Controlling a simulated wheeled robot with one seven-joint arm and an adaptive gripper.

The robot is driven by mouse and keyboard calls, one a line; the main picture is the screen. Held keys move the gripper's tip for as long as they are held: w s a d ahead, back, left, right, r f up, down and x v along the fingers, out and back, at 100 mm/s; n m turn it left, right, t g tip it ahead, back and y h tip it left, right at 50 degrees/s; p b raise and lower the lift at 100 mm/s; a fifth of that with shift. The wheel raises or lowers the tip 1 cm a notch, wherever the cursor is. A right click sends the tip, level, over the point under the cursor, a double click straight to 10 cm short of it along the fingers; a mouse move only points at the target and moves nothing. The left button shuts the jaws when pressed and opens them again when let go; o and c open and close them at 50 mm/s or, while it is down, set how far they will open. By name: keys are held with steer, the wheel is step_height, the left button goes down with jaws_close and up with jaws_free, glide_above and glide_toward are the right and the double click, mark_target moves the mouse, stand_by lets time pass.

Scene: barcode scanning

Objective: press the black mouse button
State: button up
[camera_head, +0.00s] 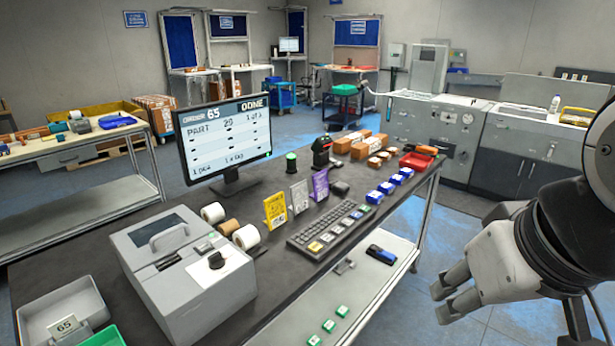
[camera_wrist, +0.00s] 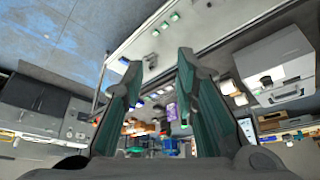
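A small dark rounded object (camera_head: 340,187), which looks like the black mouse, lies on the dark worktable (camera_head: 95,229) behind the keyboard, right of a purple card. Its button is too small to make out. My gripper (camera_head: 443,302) is at the lower right of the head view, out past the table's right edge and apart from the mouse. In the wrist view my gripper (camera_wrist: 159,60) shows its two fingers apart with nothing held between them. I cannot pick out the mouse in the wrist view.
A keyboard (camera_head: 329,230), yellow card (camera_head: 275,210), purple card (camera_head: 320,185) and several blue-topped pieces (camera_head: 374,197) crowd the table near the mouse. A monitor (camera_head: 223,141), black scanner (camera_head: 321,152) and grey machine (camera_head: 183,265) also stand there. Floor is free right of the table.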

jaws_close()
stand_by(1.0)
